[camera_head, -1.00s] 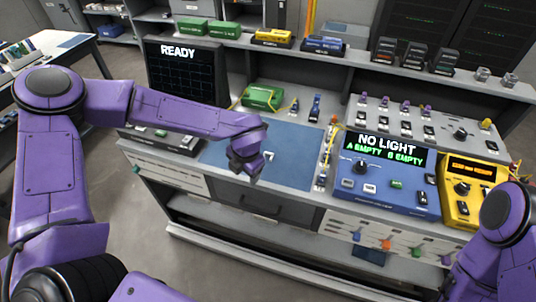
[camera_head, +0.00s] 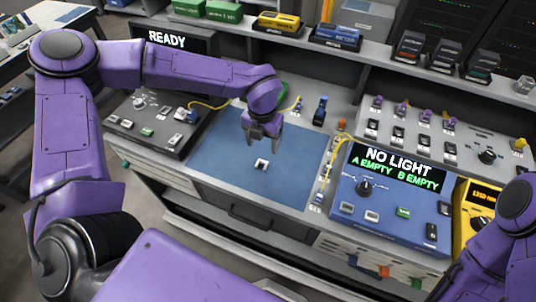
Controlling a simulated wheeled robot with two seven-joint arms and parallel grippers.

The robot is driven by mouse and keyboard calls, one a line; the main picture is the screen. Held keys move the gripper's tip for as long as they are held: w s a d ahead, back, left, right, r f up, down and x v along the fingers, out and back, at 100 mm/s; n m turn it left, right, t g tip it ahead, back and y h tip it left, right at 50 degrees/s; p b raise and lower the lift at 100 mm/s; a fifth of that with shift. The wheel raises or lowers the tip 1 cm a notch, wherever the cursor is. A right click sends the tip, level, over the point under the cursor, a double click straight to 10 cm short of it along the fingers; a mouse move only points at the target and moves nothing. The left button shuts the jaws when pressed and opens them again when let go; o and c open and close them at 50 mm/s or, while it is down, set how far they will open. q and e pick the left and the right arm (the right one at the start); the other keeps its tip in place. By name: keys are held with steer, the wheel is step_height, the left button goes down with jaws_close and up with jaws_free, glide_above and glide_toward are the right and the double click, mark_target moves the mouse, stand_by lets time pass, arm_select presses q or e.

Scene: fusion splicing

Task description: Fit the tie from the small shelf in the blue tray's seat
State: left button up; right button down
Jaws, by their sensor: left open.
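My left gripper (camera_head: 262,138) points down over the blue work mat (camera_head: 225,160) on the bench, its fingers apart with nothing seen between them. A small white-and-dark piece (camera_head: 262,164) lies on the mat just in front of the fingers. A blue tray (camera_head: 336,38) stands on the raised shelf at the back, to the right of a yellow tray (camera_head: 278,24). I cannot make out the tie, the small shelf or the tray's seat at this size. My right arm shows at the lower right, but its gripper is out of view.
A dark unit with a READY screen (camera_head: 170,40) stands left of the mat. A blue meter reading NO LIGHT (camera_head: 390,200) and a yellow unit (camera_head: 472,212) stand to the right. A yellow cable (camera_head: 212,105) runs behind my left forearm. The mat is mostly bare.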

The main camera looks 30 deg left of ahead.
mark_target(261, 168)
arm_select(q)
steer(key=f, duration=0.2)
steer(key=s+f+p, duration=0.1)
steer(key=f, duration=0.2)
steer(key=f+p, duration=0.1)
steer(key=f, duration=0.2)
steer(key=shift+s+a, duration=0.15)
steer(key=shift+a, duration=0.05)
steer(key=shift+f+p, duration=0.3)
steer(key=shift+f, duration=0.25)
steer(key=c, duration=1.2)
steer(key=shift+r, duration=0.15)
steer(key=shift+r, duration=0.3)
steer(key=r, duration=0.2)
steer(key=r+b, duration=0.1)
steer(key=shift+s, duration=0.25)
steer(key=s+r+b, duration=0.1)
steer(key=s+r, duration=0.3)
steer(key=shift+r, duration=0.35)
steer(key=s+r, duration=0.1)
steer(key=s, duration=0.2)
steer(key=s+r+b, duration=0.1)
steer(key=s+r, duration=0.1)
steer(key=s, duration=0.1)
steer(key=s+r, duration=0.1)
steer(key=s, duration=0.2)
steer(key=shift+s+r, duration=0.25)
steer(key=shift+s, duration=0.05)
